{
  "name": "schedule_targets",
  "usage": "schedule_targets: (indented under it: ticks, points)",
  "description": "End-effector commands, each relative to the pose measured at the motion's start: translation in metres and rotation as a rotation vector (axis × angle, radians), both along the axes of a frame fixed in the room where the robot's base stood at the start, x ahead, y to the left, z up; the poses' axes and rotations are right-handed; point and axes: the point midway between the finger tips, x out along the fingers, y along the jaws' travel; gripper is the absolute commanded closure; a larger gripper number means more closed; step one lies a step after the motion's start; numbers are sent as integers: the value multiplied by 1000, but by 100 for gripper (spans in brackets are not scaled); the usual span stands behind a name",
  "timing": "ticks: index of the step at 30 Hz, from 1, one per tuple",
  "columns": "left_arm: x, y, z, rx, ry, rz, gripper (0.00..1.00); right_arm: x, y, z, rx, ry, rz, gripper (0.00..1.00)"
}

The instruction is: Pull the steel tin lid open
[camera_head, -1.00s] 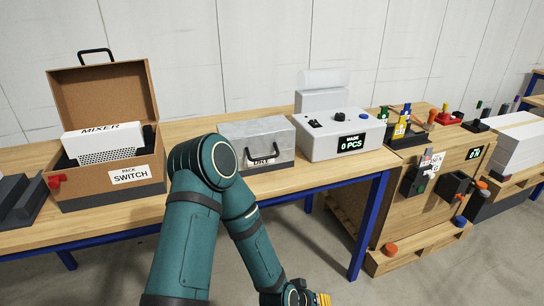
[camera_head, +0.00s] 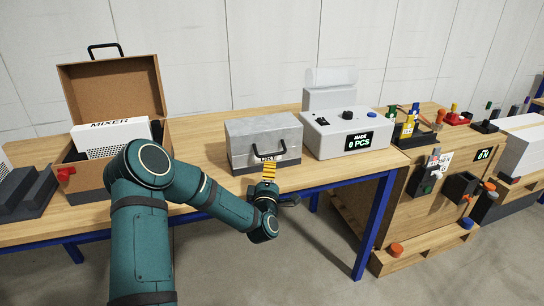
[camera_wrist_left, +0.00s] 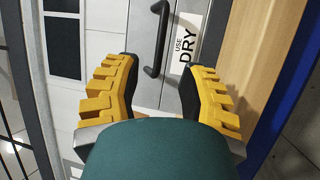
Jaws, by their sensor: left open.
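The grey steel tin (camera_head: 262,132) stands on the wooden bench with its lid shut. A black handle (camera_head: 270,153) is on its front, and a white label reading "USE DRY" sits below it, partly hidden in the head view. My left gripper (camera_head: 269,172) is at the front of the tin, just below the handle, with its yellow fingers pointing at it. In the left wrist view, the gripper (camera_wrist_left: 160,72) is open and empty. The handle (camera_wrist_left: 157,40) lies ahead, between the lines of the two fingers, and the label (camera_wrist_left: 186,45) is beside it. My right gripper is not in view.
An open brown case (camera_head: 113,88) with a white mixer box stands left on the bench (camera_head: 200,150). A grey counter box (camera_head: 340,135) reading "0 PCS" stands close right of the tin. A wooden station (camera_head: 400,215) is further right.

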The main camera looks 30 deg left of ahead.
Motion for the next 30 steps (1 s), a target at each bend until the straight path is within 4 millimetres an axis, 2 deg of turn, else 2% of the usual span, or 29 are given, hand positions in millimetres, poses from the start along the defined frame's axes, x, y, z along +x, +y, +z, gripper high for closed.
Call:
schedule_targets:
  ticks: [6, 12, 18, 27, 28, 30]
  points:
    - [38, 19, 7, -1, -1, 1, 59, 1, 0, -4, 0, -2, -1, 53]
    - [64, 31, 12, 0, 1, 0, 59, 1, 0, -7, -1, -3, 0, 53]
    - [75, 37, 15, 0, 2, -1, 59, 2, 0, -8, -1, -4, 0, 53]
    - [76, 38, 15, 0, 3, -2, 59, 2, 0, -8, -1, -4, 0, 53]
    - [76, 38, 15, 0, 3, -2, 63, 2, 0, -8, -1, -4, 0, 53]
    - [76, 38, 15, 0, 3, -2, 88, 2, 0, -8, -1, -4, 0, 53]
